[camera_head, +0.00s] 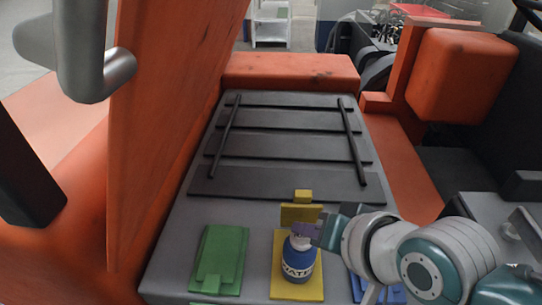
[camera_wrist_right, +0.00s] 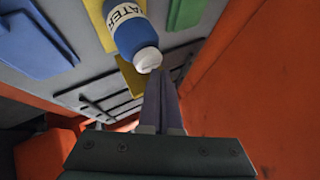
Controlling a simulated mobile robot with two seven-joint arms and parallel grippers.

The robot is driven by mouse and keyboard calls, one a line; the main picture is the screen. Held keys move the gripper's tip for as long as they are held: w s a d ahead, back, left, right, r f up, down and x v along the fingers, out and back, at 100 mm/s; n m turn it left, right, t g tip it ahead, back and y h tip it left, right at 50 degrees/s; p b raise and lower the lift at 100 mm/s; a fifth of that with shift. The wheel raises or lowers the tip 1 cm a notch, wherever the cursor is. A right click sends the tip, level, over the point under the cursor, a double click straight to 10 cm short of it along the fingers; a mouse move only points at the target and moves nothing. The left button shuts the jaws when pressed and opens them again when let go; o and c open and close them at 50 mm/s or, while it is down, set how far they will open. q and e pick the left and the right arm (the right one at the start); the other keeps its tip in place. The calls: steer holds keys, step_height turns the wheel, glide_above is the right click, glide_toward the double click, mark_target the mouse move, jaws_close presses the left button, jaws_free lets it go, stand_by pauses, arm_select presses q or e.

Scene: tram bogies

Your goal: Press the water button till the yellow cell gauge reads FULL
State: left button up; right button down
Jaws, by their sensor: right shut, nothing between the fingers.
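A blue bottle (camera_head: 297,261) with a white band lettered WATER stands on the yellow plate (camera_head: 284,291). Its white top (camera_wrist_right: 148,60) shows in the right wrist view, close to my fingertips. My right gripper (camera_head: 307,230) is shut and empty, its fingers at the bottle's top. I cannot tell whether they touch it. Yellow pieces (camera_head: 303,196) show behind the bottle, partly hidden by the gripper and bottle. I can read no gauge marking or FULL sign. My left gripper is not in view.
A green plate (camera_head: 220,258) lies left of the yellow one. A blue plate (camera_head: 360,285) lies to the right, partly hidden by my right arm. Black slats (camera_head: 280,152) lie behind. A tall orange panel (camera_head: 165,110) stands at the left, and an orange block (camera_head: 462,75) at the right.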

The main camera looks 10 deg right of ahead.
mark_target(305, 243)
steer(key=shift+f, duration=0.15)
stand_by(0.3)
steer(key=shift+f+b, duration=0.65)
steer(key=shift+f, duration=0.05)
stand_by(0.4)
stand_by(0.3)
steer(key=shift+r+p, duration=0.7)
steer(key=shift+p, duration=0.05)
steer(key=shift+r+p, duration=0.6)
steer(key=shift+p, duration=0.05)
step_height(305, 243, up, 5)
steer(key=p, duration=0.5)
steer(key=shift+p, duration=0.3)
